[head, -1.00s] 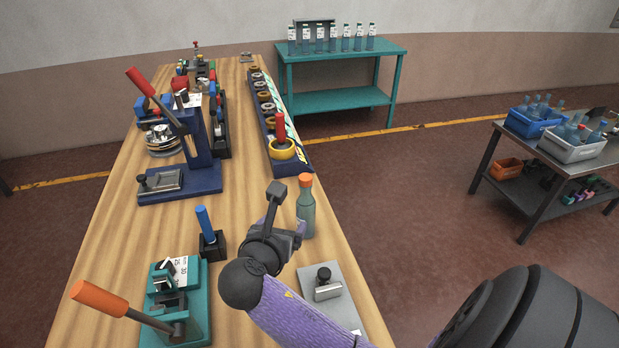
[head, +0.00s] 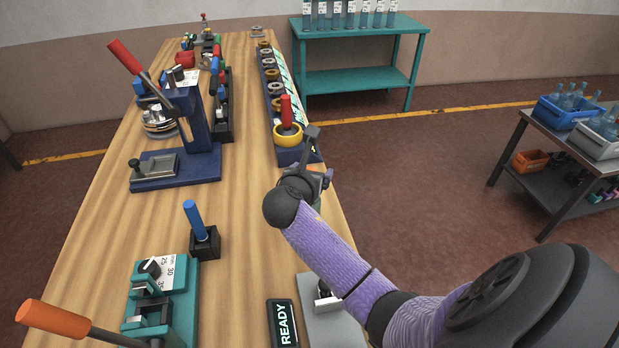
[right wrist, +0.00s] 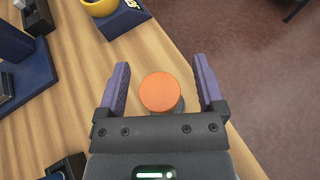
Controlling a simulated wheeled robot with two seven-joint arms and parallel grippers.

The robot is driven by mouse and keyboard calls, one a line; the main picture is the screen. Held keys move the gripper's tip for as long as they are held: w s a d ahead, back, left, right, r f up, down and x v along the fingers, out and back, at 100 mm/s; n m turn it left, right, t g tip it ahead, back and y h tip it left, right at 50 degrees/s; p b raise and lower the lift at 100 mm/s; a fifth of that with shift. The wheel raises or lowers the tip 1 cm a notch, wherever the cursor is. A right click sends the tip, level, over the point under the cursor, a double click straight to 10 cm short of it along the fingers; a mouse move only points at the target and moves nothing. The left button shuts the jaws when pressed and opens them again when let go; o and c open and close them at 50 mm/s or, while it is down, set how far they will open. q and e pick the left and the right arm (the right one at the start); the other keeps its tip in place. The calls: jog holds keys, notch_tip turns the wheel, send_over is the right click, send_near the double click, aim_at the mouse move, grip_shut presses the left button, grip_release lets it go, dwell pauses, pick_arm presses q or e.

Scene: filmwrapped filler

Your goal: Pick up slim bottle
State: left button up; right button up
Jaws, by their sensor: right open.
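The slim bottle (right wrist: 160,92) shows in the right wrist view from above, with its round orange cap between the two purple fingers of my right gripper (right wrist: 162,88). The fingers are apart, with a gap on each side of the cap. In the head view my right gripper (head: 318,176) is over the right edge of the wooden table and hides most of the bottle; only a small greenish part shows below it (head: 317,205). My left gripper is not in view.
The wooden table (head: 250,235) has a blue press (head: 175,165), a blue-handled tool (head: 204,236), a teal fixture (head: 165,300) and a READY display (head: 283,322). A yellow ring with a red handle (head: 288,130) stands beyond the gripper. Bare wood lies left of it.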

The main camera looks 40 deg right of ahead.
jog(key=shift+w+d+f, duration=0.15)
jog(key=shift+d, duration=0.05)
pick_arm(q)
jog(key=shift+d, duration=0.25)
pick_arm(e)
grip_shut()
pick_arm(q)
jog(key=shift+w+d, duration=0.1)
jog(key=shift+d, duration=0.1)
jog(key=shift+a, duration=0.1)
